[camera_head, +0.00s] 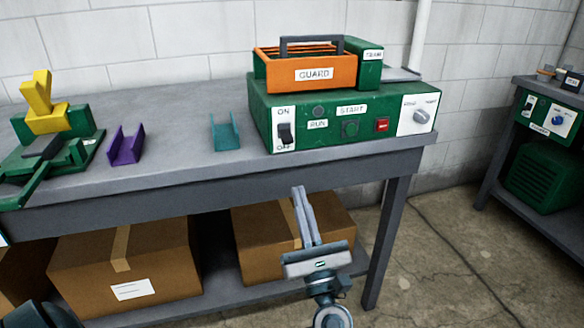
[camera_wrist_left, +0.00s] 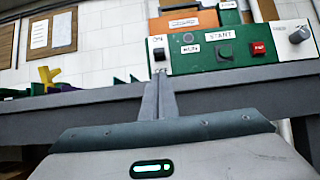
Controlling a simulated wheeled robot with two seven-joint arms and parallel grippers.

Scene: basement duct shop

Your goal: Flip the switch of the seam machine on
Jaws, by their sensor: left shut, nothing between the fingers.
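The green seam machine (camera_head: 335,120) stands on the workbench with a front panel. A black switch (camera_head: 285,133) sits on a white plate at the panel's left end, between the words ON above and OFF below. The switch also shows in the left wrist view (camera_wrist_left: 158,54). Its lever seems to lie toward OFF, but the tilt is hard to tell. My left gripper (camera_head: 299,190) is shut and empty, in front of the bench and below the switch, apart from it. In the left wrist view its fingertips (camera_wrist_left: 160,76) point up just under the switch. My right gripper is out of view.
The panel also has a START button (camera_head: 350,128), a red button (camera_head: 382,125) and a knob (camera_head: 421,116). An orange guard (camera_head: 310,73) sits on top. Purple (camera_head: 126,146) and teal (camera_head: 225,133) channels lie left on the bench. Cardboard boxes (camera_head: 150,265) sit below.

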